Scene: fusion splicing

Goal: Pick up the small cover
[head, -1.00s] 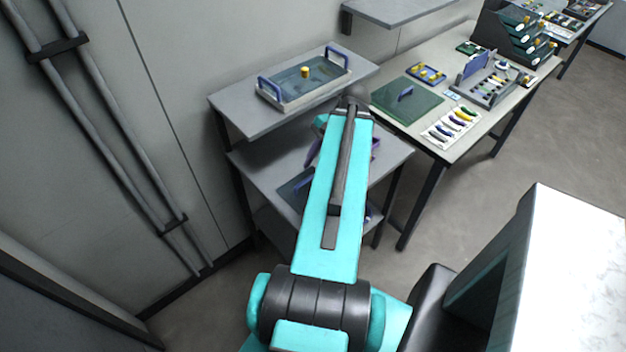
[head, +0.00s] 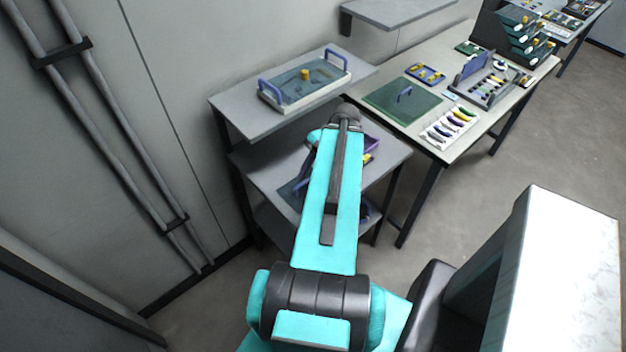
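No piece is plainly marked as the small cover, and I cannot tell which one it is. A flat green plate with a blue handle (head: 385,98) lies on the near left part of the table. A tray with blue handles (head: 290,104) stands on the upper shelf, with a clear greenish panel and a yellow knob (head: 305,74). A dark plate with a purple handle (head: 288,190) lies on the middle shelf, partly hidden behind my arm. My arm reaches out over the middle shelf. My gripper is hidden behind the arm's far end.
A purple bin (head: 371,143) with yellow bits sits on the middle shelf, right of my arm. The table (head: 462,145) holds a white strip of coloured parts (head: 450,127), a blue tray (head: 425,74) and a grey rack (head: 488,92).

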